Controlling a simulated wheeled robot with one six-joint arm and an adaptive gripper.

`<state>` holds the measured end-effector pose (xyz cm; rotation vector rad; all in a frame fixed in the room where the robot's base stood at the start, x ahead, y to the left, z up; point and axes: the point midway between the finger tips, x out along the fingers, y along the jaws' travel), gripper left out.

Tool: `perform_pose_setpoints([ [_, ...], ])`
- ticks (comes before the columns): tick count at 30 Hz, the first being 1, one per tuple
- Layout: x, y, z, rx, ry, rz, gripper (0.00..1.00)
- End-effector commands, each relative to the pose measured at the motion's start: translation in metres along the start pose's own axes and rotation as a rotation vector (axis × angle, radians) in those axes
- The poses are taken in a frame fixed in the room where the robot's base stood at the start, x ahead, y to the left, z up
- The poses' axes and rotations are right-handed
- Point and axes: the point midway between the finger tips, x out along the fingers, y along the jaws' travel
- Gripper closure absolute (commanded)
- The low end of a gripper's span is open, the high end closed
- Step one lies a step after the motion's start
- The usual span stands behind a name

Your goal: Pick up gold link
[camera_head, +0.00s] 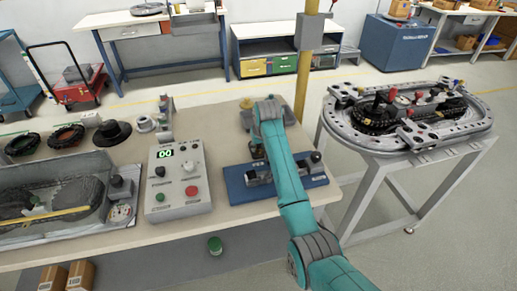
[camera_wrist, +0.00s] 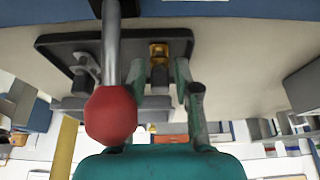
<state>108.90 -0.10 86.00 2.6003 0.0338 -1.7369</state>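The gold link (camera_wrist: 158,52) is a small gold piece on a dark plate in the wrist view, near the top centre. My gripper (camera_wrist: 160,70) has its two green fingers spread apart, with the gold piece beyond and between their tips. I cannot tell whether either finger touches it.
A metal lever with a red knob (camera_wrist: 110,115) stands close in the wrist view, left of the fingers. A grey control box (camera_head: 178,180) is left of the fixture. A yellow post (camera_head: 304,70) rises behind. A ring track (camera_head: 375,145) stands on a separate table at right.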

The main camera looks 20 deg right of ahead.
Motion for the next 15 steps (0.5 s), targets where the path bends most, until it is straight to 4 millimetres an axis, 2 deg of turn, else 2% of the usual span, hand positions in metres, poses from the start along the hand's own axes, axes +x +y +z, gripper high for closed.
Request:
perform_pose_setpoints([
  [1, -0.0001, 0.0, 0.0, 0.0, 0.0, 0.0, 0.71],
  [4, -0.0001, 0.0, 0.0001, 0.0, 0.0, 0.0, 0.96],
  [5, -0.0001, 0.0, 0.0001, 0.0, 0.0, 0.0, 1.0],
  [15, -0.0016, 0.0, -0.0007, 0.0, 0.0, 0.0, 1.0],
])
